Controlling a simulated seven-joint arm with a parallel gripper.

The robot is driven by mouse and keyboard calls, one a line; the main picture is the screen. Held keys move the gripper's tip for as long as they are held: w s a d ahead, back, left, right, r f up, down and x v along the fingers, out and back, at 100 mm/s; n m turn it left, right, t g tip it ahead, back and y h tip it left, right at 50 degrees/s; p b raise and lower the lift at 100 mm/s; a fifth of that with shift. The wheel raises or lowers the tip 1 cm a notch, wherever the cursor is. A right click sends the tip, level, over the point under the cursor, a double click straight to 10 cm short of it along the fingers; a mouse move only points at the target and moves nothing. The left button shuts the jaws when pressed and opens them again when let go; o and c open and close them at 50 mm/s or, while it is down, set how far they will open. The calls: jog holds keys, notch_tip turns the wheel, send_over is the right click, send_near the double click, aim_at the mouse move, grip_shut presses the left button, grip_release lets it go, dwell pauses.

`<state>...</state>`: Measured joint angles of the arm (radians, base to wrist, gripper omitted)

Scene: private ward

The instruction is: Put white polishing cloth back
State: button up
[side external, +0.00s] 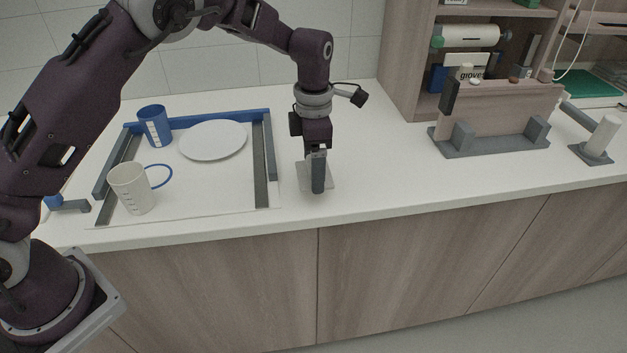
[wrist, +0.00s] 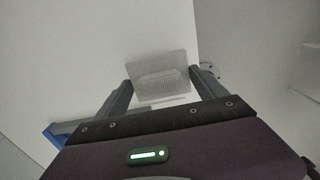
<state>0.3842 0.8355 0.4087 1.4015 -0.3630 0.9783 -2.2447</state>
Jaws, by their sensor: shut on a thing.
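The white polishing cloth (side external: 329,177) is a small pale square at my gripper's fingertips (side external: 318,186), over the counter just right of the tray. In the wrist view the cloth (wrist: 158,70) has a fine woven texture and a raised fold between my two fingers (wrist: 164,84). My gripper points down and is shut on the cloth. In the side view the fingers hide its middle, and I cannot tell whether its underside touches the counter.
At right stand a grey-footed wooden panel (side external: 505,120) and a white roll (side external: 604,136). The counter between is clear.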

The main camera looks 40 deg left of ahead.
jog(key=shift+f, duration=1.95)
jog(key=o, duration=1.3)
jog(key=shift+f, duration=0.1)
jog(key=shift+c, duration=0.2)
